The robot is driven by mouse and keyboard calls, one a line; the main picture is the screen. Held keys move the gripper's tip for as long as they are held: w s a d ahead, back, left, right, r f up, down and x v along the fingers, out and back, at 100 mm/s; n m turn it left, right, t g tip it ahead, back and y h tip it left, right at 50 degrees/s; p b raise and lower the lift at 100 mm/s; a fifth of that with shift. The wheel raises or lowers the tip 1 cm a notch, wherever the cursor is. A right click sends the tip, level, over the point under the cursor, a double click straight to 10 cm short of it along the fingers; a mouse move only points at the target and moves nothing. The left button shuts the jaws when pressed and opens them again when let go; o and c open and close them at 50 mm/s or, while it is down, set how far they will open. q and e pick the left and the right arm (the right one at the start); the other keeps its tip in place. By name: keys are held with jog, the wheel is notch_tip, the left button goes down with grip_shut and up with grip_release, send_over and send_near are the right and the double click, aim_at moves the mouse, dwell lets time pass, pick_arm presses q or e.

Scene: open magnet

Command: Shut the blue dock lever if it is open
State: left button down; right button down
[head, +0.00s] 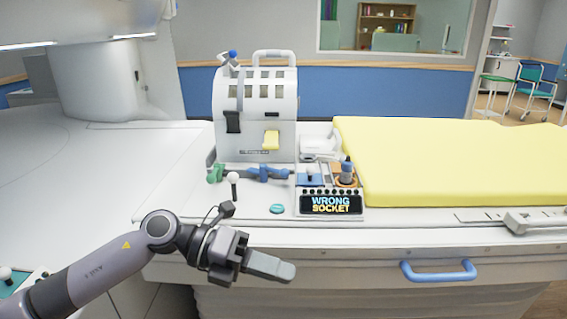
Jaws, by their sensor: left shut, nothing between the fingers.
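A blue lever-like fitting (268,173) lies low along the front of the white machine, beside a green one (215,173). My left gripper (285,270) is shut and empty, in front of the bench edge, below and apart from the panel. My right gripper is not in view.
A display (331,204) reads "WRONG SOCKET". The white machine (255,105) has a blue-knobbed lever (232,55) on top. A white-knobbed stick (233,182) stands left of the panel. A yellow pad (450,160) fills the right; a blue handle (438,271) sits on the front.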

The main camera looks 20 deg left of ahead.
pick_arm(q)
jog(key=s+a+f+n+t+y, duration=0.15)
jog(key=f+n+t+y, duration=0.4)
jog(key=n, duration=0.85)
jog(key=a+f+n+t+y, duration=0.25)
jog(key=f+n+t, duration=0.65)
jog(key=n, duration=0.5)
jog(key=s+a+f+n+g+y, duration=0.2)
jog(key=s+f+n+g+y, duration=0.2)
jog(key=s+f, duration=0.8)
notch_tip(320, 180, down, 3)
jog(key=n+g, duration=0.2)
jog(key=n, duration=0.1)
jog(key=shift+s+n+g, duration=0.15)
jog(key=shift+n+g, duration=0.2)
jog(key=shift+n, duration=0.05)
jog(key=shift+r, duration=0.15)
